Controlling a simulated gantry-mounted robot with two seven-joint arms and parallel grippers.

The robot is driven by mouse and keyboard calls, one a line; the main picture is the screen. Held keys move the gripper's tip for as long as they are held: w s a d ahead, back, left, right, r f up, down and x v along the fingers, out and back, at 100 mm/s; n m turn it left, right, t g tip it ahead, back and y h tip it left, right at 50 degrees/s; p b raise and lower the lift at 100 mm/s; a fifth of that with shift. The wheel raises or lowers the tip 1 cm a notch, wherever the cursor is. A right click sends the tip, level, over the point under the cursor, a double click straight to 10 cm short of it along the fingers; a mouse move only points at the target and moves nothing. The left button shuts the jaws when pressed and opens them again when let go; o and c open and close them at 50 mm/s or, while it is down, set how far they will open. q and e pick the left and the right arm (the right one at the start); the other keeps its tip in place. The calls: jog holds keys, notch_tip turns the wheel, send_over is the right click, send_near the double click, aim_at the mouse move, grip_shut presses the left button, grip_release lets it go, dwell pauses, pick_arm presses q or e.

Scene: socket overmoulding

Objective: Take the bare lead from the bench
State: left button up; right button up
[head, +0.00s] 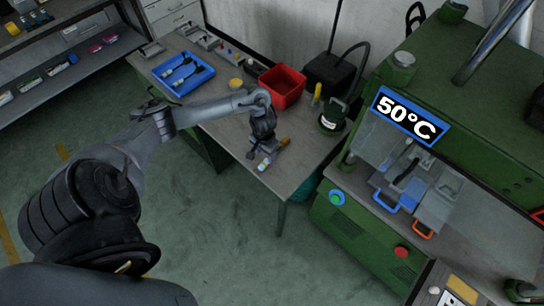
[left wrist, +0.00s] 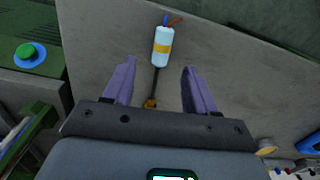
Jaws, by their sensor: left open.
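The bare lead lies on the grey bench. In the left wrist view the lead (left wrist: 162,45) shows a white cylinder with a yellow band, blue and red wire ends at the top, and a dark cable running down to an orange-yellow end. In the head view its white part (head: 264,164) shows near the bench's front corner, partly hidden by my gripper. My left gripper (left wrist: 159,85) is open above the bench, its purple fingers on either side of the dark cable with gaps to both. My left gripper (head: 265,152) also shows in the head view. My right gripper is not in view.
A blue tray (head: 160,69) with items lies at the bench's far left, beside a red bin (head: 282,87). A green machine (head: 470,110) with a 50°C display (head: 410,116) stands at the right. A green button (left wrist: 29,52) shows in the left wrist view.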

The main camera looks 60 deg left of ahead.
aim_at(265, 162)
pick_arm(q)
jog(key=shift+w+a+f+b, duration=0.1)
jog(key=shift+f+b, duration=0.3)
jog(key=shift+f, duration=1.25)
jog(key=shift+w+a+f+b, duration=0.1)
jog(key=shift+f+b, duration=0.25)
jog(key=shift+f, duration=1.3)
jog(key=shift+c, duration=0.3)
grip_shut()
jog(key=shift+r, duration=0.1)
